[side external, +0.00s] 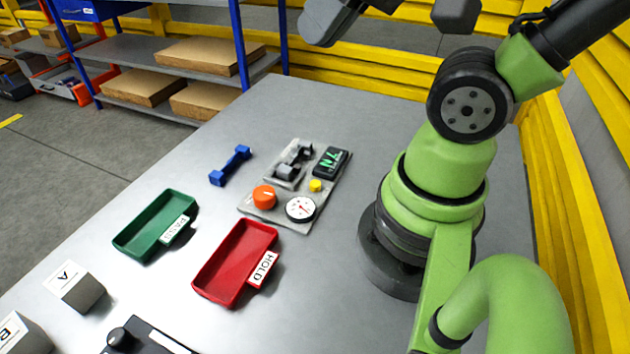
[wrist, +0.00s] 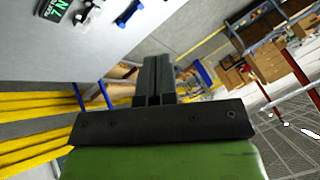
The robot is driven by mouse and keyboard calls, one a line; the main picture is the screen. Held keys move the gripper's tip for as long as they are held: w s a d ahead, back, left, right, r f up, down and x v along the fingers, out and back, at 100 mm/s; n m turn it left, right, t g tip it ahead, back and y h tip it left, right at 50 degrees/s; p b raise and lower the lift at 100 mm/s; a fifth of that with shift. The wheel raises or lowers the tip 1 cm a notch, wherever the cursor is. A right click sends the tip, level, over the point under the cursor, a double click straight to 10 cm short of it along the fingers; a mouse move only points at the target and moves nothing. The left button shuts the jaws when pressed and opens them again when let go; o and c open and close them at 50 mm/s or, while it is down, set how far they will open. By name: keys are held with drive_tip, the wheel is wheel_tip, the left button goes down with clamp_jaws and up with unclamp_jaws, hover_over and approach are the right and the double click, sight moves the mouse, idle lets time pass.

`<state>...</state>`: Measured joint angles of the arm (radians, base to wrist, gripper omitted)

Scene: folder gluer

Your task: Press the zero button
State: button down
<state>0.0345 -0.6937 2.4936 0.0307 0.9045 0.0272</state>
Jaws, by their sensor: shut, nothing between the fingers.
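A grey instrument panel (side external: 268,212) lies on the table in the side external view. It carries a small yellow button (side external: 316,186), the likely zero button, though no label is legible. Beside the button are a black display (side external: 331,162) with green characters, an orange knob (side external: 264,197) and a round white dial (side external: 300,209). The display also shows at the top left of the wrist view (wrist: 55,9); the yellow button is not visible there. My gripper (wrist: 153,62) is shut and empty, raised well away from the panel, its fingers pointing toward the shelves and floor.
A green tray (side external: 124,243) and a red HOLD tray (side external: 205,284) lie in front of the panel. A blue dumbbell-shaped part (side external: 231,166) lies behind the green tray. Block A (side external: 76,288) is at the near left. The table's far part is clear. Yellow barriers (side external: 365,76) stand behind.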

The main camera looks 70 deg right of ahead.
drive_tip(key=w+d+f+m+g+y, duration=0.35)
drive_tip(key=f+m, duration=0.45)
drive_tip(key=m, duration=0.4)
drive_tip(key=m+y, duration=0.3)
drive_tip(key=m, duration=1.2)
hover_over(314, 181)
wheel_tip(314, 181, down, 10)
drive_tip(key=shift+r+t, duration=0.15)
drive_tip(key=shift+t, duration=0.2)
drive_tip(key=shift+f, duration=4.4)
drive_tip(key=shift+f, duration=0.1)
drive_tip(key=shift+f, duration=0.3)
